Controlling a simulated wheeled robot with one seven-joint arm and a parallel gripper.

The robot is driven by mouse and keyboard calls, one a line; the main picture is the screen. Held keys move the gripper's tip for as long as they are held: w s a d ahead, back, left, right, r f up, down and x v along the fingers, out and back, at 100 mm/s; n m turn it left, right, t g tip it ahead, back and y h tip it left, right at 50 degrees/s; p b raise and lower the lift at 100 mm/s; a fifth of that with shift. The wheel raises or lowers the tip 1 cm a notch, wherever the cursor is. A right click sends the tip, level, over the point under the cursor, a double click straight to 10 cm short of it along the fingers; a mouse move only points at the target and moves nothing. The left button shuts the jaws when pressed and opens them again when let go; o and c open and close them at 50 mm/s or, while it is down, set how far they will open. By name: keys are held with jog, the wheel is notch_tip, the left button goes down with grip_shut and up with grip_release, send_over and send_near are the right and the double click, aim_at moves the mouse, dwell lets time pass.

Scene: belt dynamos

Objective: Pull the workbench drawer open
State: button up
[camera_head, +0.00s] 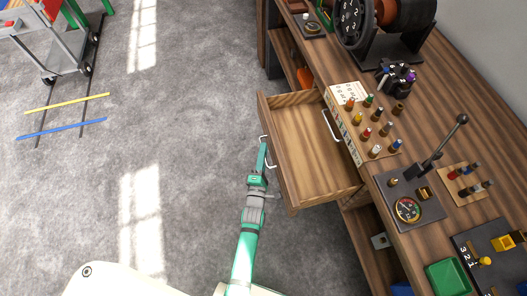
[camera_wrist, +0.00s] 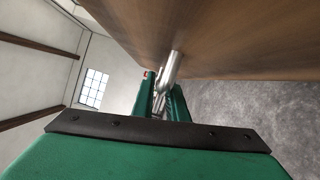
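The wooden workbench drawer (camera_head: 304,146) stands pulled well out from the bench, and its inside looks empty. Its front panel faces left, with a pale metal handle (camera_head: 272,166) on it. In the wrist view the silver handle (camera_wrist: 171,68) runs from the wooden drawer front (camera_wrist: 225,45) down between my green fingers. My gripper (camera_head: 263,158) is at the drawer front, with its fingers on both sides of the handle bar and closed on it (camera_wrist: 162,97). Part of the handle is hidden by the fingers.
The workbench top (camera_head: 410,125) carries a peg board (camera_head: 365,120), a gauge panel with a lever (camera_head: 408,208), a green tray (camera_head: 447,278) and a large wheel machine (camera_head: 352,22). A second pale handle (camera_head: 331,125) shows by the bench edge. Grey floor (camera_head: 190,130) left of the drawer is clear.

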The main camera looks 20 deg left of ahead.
jog(key=shift+o, duration=1.2)
jog(key=v, duration=1)
jog(key=shift+s, duration=0.45)
